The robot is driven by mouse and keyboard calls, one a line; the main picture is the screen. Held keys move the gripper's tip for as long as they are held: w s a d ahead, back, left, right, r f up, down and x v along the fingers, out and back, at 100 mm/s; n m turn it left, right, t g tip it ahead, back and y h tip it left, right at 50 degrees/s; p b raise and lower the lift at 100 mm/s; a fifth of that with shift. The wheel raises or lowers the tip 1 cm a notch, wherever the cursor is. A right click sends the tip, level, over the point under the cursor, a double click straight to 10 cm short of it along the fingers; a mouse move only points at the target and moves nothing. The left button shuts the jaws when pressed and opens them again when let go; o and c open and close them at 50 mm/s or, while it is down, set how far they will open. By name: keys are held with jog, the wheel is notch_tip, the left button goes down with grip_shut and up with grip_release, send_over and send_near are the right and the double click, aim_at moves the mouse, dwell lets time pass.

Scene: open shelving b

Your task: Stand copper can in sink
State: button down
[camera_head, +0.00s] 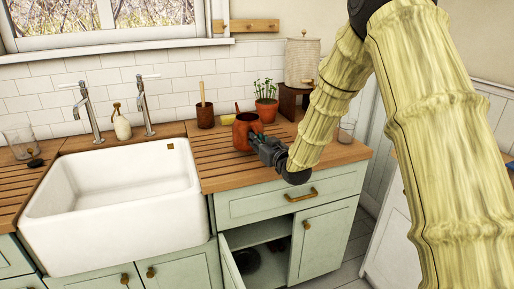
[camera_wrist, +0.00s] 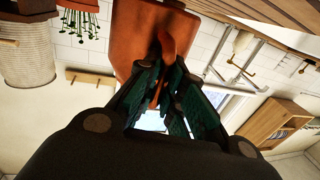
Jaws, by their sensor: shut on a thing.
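The copper can (camera_head: 241,132) is an orange-brown vessel over the wooden counter right of the sink. It looks upright; I cannot tell whether its base touches the wood. My gripper (camera_head: 258,141) reaches it from the right and is shut on its handle. In the wrist view the can (camera_wrist: 138,35) fills the upper middle, with its curved handle between the dark green fingers of my gripper (camera_wrist: 166,92). The white sink (camera_head: 120,225) is at the left, with its basin empty. The fingers partly hide the can's right side in the head view.
Two taps (camera_head: 88,115) and a soap bottle (camera_head: 121,123) stand behind the sink. A brown pot with a stick (camera_head: 205,117), a potted plant (camera_head: 266,110) and a glass (camera_head: 346,131) stand on the right counter. A lower cabinet (camera_head: 262,262) is open.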

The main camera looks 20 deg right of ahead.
jog(key=shift+w+d, duration=0.15)
jog(key=shift+w, duration=0.2)
jog(key=shift+f, duration=1.7)
jog(key=shift+f, duration=0.2)
jog(key=c, duration=1.5)
grip_release()
jog(key=shift+r+p, duration=0.2)
jog(key=shift+p, duration=0.1)
